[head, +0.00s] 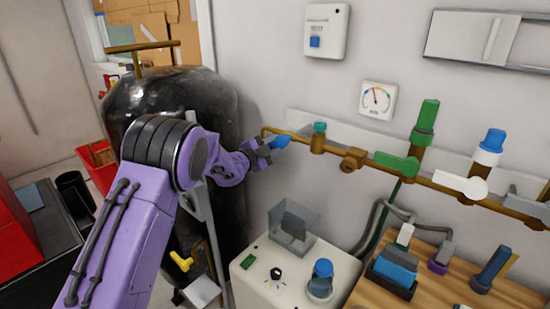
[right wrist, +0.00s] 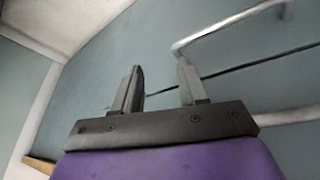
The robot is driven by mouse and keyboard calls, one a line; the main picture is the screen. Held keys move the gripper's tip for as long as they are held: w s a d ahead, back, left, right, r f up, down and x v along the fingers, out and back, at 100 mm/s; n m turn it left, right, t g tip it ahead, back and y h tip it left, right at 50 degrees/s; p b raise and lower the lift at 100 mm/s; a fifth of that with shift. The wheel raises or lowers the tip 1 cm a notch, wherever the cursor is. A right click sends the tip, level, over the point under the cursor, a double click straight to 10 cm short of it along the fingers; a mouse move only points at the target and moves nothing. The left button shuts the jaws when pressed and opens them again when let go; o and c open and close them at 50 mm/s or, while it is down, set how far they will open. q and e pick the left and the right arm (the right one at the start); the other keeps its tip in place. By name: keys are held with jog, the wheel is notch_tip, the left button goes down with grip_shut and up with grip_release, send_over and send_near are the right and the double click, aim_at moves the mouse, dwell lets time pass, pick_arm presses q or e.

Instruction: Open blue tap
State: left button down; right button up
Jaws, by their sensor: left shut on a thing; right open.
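The blue tap handle (head: 280,142) sits near the left end of the brass pipe (head: 385,170) on the wall. My left gripper (head: 265,150) reaches it from the left and is shut on it; the fingers hide part of the handle. My right gripper (right wrist: 162,95) shows only in the right wrist view. Its two fingers are apart with nothing between them, in front of a blue-grey wall.
A dark tank (head: 215,110) stands behind my left arm. The pipe also bears a green lever (head: 397,163) and a white lever (head: 462,186). Below are a white machine (head: 300,275) and a wooden bench (head: 455,275). A pale rail (right wrist: 235,22) runs near my right gripper.

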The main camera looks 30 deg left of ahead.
pick_arm(q)
jog(key=m+b, duration=0.3)
jog(key=r+m+b, duration=0.1)
jog(key=shift+a+b, duration=0.25)
jog(key=shift+b, duration=0.05)
jog(key=shift+r+m+b, duration=0.3)
jog(key=shift+m+b, duration=0.3)
jog(key=shift+m, duration=0.1)
jog(key=shift+r+m+b, duration=0.25)
jog(key=shift+m+b, duration=0.35)
jog(key=shift+m, duration=0.1)
jog(key=shift+a+r, duration=0.1)
jog(key=c, duration=0.9)
grip_release()
jog(key=s+a+b, duration=0.1)
jog(key=s+b, duration=0.1)
jog(key=s, duration=0.5)
jog(key=shift+s, duration=0.2)
